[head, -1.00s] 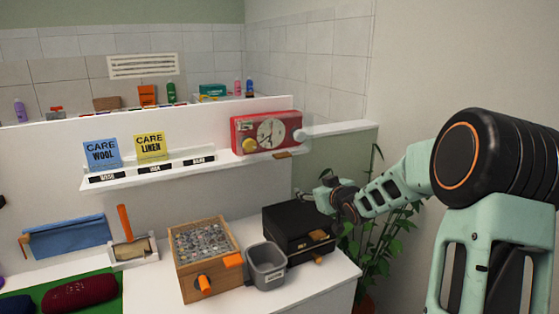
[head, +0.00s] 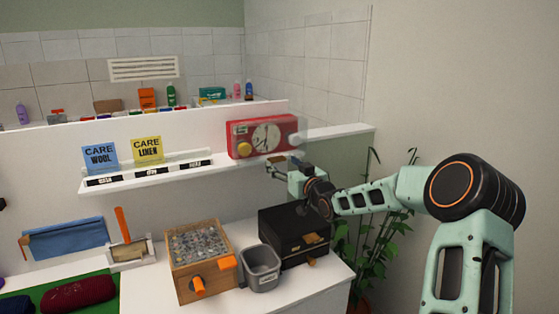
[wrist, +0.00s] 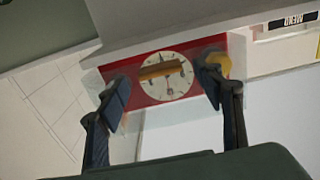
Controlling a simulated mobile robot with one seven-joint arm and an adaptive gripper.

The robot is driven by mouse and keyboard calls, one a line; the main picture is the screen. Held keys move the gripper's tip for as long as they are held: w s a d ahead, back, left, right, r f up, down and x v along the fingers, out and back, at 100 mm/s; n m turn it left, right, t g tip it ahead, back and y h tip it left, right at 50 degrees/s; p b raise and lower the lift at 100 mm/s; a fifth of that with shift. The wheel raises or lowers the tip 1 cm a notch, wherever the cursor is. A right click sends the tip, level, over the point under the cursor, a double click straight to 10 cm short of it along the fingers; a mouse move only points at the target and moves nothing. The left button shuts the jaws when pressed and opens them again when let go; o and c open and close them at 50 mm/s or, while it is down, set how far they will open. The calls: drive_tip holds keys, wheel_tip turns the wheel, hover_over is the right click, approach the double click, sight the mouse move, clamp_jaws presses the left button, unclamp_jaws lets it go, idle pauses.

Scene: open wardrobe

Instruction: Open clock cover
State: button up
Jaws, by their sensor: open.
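The red clock (head: 240,141) with a white dial (head: 266,138) and a yellow knob (head: 244,148) stands at the right end of the white shelf. A faint see-through cover shows around its right side. In the wrist view the clock (wrist: 203,52) appears turned over, and a wooden tab (wrist: 161,70) shows in front of the dial. My gripper (wrist: 163,88) is open and empty, its two fingers apart on either side of the dial and tab in that view. In the head view my gripper (head: 275,170) is just below the clock's right part. Contact with the tab cannot be told.
Yellow (head: 148,149) and blue (head: 100,156) care cards stand on the shelf to the left. Below are a black box (head: 284,228), a grey bin (head: 261,277) and a wooden tray of small pieces (head: 178,279). A plant (head: 375,245) stands on the right.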

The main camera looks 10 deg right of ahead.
drive_tip(key=shift+x, duration=1.4)
clamp_jaws()
drive_tip(key=shift+s+r, duration=0.1)
